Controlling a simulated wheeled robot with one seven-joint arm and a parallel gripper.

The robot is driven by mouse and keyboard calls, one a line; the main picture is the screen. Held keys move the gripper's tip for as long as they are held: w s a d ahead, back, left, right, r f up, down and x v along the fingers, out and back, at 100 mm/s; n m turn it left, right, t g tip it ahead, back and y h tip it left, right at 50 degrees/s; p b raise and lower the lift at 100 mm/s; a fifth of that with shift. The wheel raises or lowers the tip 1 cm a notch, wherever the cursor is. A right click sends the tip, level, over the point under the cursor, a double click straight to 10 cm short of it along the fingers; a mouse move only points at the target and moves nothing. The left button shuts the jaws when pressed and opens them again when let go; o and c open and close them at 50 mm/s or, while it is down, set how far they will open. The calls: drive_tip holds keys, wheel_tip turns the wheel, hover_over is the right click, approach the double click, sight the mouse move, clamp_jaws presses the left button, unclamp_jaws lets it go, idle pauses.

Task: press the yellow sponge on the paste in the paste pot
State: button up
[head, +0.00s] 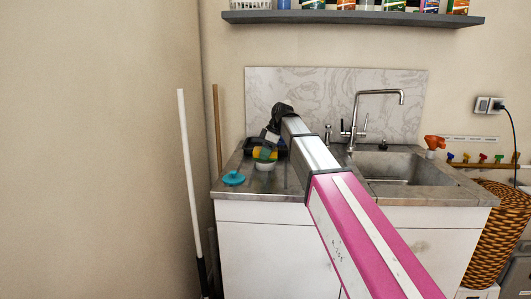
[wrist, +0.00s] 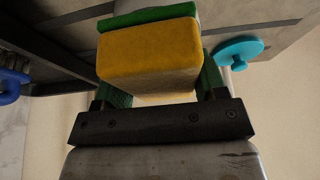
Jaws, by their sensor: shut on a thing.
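The yellow sponge (wrist: 150,52) has a green scouring layer and sits between the green fingers of my gripper (wrist: 162,72), which is shut on it. In the head view the sponge (head: 264,154) shows small at the left of the counter, at the end of my arm. The white paste pot (head: 264,166) is directly below the sponge there. In the wrist view a pale rounded piece, seemingly the pot (wrist: 186,13), shows at the green face of the sponge. The gap between them is too small to tell whether they touch. The paste is hidden.
A turquoise lid with a knob (head: 233,179) lies on the counter (head: 290,188) left of the pot; it also shows in the wrist view (wrist: 238,50). A dark tray stands behind the sponge. The sink (head: 400,168) and tall tap (head: 358,125) are at the right.

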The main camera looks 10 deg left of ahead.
drive_tip(key=shift+f, duration=0.6)
idle(1.5)
drive_tip(key=shift+r, duration=0.1)
drive_tip(key=shift+r, duration=3.45)
